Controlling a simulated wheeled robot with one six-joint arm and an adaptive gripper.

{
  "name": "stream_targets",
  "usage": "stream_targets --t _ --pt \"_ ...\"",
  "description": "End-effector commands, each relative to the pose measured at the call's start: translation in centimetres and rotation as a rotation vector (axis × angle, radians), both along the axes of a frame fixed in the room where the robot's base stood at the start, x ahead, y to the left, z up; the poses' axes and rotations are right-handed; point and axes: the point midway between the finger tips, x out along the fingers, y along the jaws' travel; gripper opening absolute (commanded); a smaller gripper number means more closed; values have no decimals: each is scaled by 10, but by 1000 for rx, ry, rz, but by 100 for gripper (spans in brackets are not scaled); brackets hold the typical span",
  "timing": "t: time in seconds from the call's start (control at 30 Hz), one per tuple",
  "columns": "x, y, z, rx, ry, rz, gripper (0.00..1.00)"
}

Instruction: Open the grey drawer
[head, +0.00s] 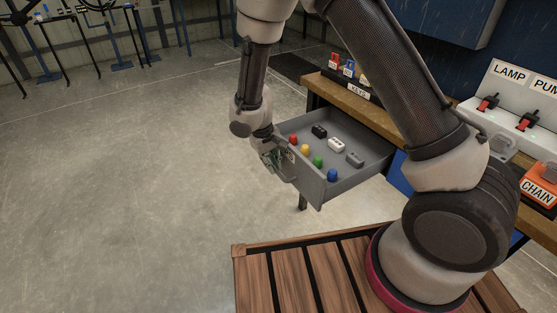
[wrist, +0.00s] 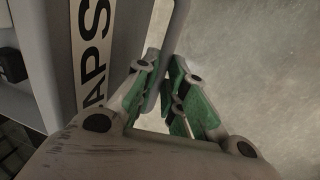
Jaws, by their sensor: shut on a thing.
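The grey drawer (head: 340,140) stands pulled out from under the wooden bench, its open top showing in the head view. My gripper (head: 277,157) is at the drawer's front, at the handle (head: 289,177). In the wrist view my gripper's green-padded fingers (wrist: 172,90) are shut on the grey handle bar (wrist: 179,35). The drawer front (wrist: 55,60) shows at the left there, with a white label (wrist: 90,50) reading "APS"; the rest of the label is cut off or hidden.
The drawer holds red, yellow, green and blue pieces, and black, white and grey blocks. The concrete floor (head: 130,180) left of the drawer is clear.

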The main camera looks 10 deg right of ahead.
Motion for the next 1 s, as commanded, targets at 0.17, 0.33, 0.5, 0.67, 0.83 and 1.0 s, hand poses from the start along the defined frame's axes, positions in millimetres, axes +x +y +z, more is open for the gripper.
stream_targets --t 0.17,0.33,0.5,0.67,0.83,1.0 --pt "0 2 0 0 0 0 0" --pt "0 1 0 0 -1 0 0" --pt "0 1 0 0 -1 0 34" --pt "0 1 0 0 0 0 34" --pt "0 2 2 0 -1 0 34" --pt "-1 6 24 2 -5 0 34"
